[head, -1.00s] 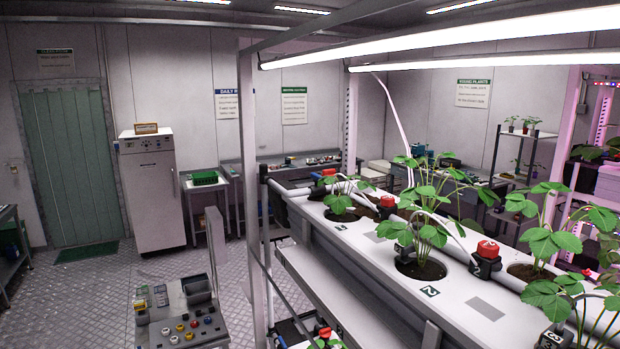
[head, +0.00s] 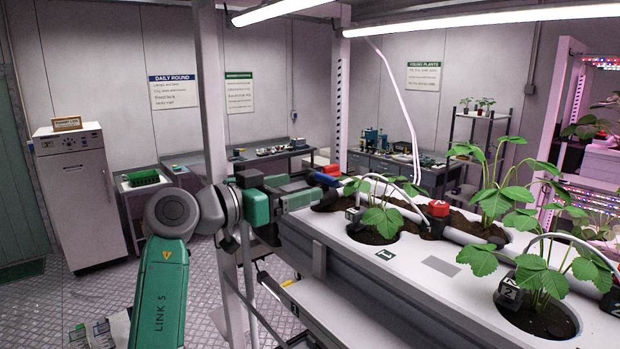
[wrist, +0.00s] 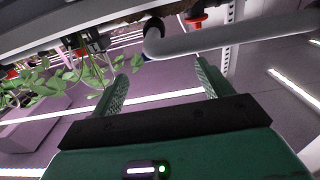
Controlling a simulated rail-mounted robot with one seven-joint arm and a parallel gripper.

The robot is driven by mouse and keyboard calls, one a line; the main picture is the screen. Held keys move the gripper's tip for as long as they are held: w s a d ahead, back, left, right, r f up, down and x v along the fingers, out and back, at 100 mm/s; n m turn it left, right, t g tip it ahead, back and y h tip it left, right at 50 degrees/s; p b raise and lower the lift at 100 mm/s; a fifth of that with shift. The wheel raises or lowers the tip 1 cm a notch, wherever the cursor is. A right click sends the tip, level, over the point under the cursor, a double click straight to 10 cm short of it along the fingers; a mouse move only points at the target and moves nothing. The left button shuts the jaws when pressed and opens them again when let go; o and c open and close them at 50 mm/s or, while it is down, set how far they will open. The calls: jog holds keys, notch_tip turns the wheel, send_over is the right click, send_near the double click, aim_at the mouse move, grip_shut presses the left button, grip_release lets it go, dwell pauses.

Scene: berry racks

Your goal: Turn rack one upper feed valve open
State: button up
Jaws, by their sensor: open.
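A red valve handle (head: 331,170) sits at the far left end of the white planting trough (head: 340,238), beside a small blue part (head: 325,180). My gripper (head: 314,191) reaches in from the left, its fingers pointing toward that handle; from this view I cannot tell whether they touch it. In the wrist view my gripper (wrist: 162,80) is open, with nothing between the fingers. Beyond the fingertips are a grey pipe (wrist: 235,38) with a dark elbow and a red part (wrist: 196,22), which lies nearer the right finger. Which way the handle is turned is unclear.
Another red valve (head: 438,208) stands further along the trough, among strawberry plants (head: 383,218). A rack post (head: 213,110) rises just behind my arm. A white cabinet (head: 85,190) and benches stand at the back; the floor at left is mostly clear.

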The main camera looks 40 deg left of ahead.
aim_at(324, 179)
jog(key=w, duration=0.1)
jog(key=w+p, duration=0.1)
jog(key=w, duration=0.2)
jog(key=shift+w+d+r+p, duration=0.25)
jog(key=shift+w+d+p, duration=0.05)
jog(key=shift+w+d, duration=0.1)
jog(key=shift+w+f, duration=0.2)
jog(key=shift+w, duration=0.4)
jog(key=shift+c, duration=0.5)
jog(key=c, duration=0.9)
